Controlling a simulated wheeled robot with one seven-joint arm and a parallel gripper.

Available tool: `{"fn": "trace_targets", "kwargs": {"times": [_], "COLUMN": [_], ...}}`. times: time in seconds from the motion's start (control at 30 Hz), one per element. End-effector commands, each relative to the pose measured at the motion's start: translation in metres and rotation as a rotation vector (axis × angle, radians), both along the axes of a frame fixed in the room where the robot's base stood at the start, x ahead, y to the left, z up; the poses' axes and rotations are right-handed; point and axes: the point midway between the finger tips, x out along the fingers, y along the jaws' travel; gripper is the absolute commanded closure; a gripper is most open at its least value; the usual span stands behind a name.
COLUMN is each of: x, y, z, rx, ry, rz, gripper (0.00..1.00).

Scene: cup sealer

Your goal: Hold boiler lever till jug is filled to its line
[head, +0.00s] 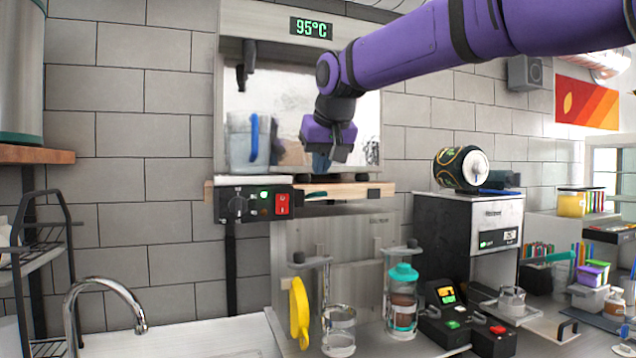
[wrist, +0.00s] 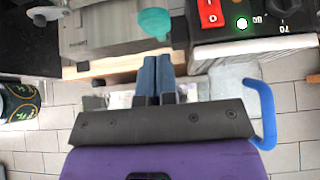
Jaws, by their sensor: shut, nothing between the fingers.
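The boiler (head: 300,110) is a shiny steel box with a 95°C display. Its black tap, with what looks like the lever (head: 247,55), is at the upper left of its front. The clear jug (head: 240,150) with a blue handle (head: 254,138) stands upright below the tap; its fill line and water level cannot be made out. My gripper (head: 324,163) is right of the jug, apart from it, pointing down, shut and empty. In the wrist view my fingers (wrist: 156,78) are closed together, with the jug's blue handle (wrist: 268,115) to their right.
A control box (head: 254,204) with a red switch (head: 282,204) and green light is on the wooden shelf (head: 345,190) edge. A can (head: 462,168) lies on a black-and-silver machine (head: 490,228) at right. A teal-lidded bottle (head: 402,300) and faucet (head: 105,290) are below.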

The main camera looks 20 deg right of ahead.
Motion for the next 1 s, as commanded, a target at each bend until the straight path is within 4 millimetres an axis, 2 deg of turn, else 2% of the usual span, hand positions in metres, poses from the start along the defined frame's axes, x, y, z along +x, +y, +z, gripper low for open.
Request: {"fn": "trace_targets", "kwargs": {"times": [0.2,0.43,0.63,1.0], "x": [-0.020,-0.034,-0.039,-0.040], "y": [0.000,0.001,0.001,0.001], "z": [0.043,0.074,0.083,0.084], "rx": [0.001,0.001,0.001,0.001], "ry": [-0.003,-0.001,0.001,0.001], "rz": [0.001,0.001,0.001,0.001], "gripper": [1.00,1.00,1.00,1.00]}}
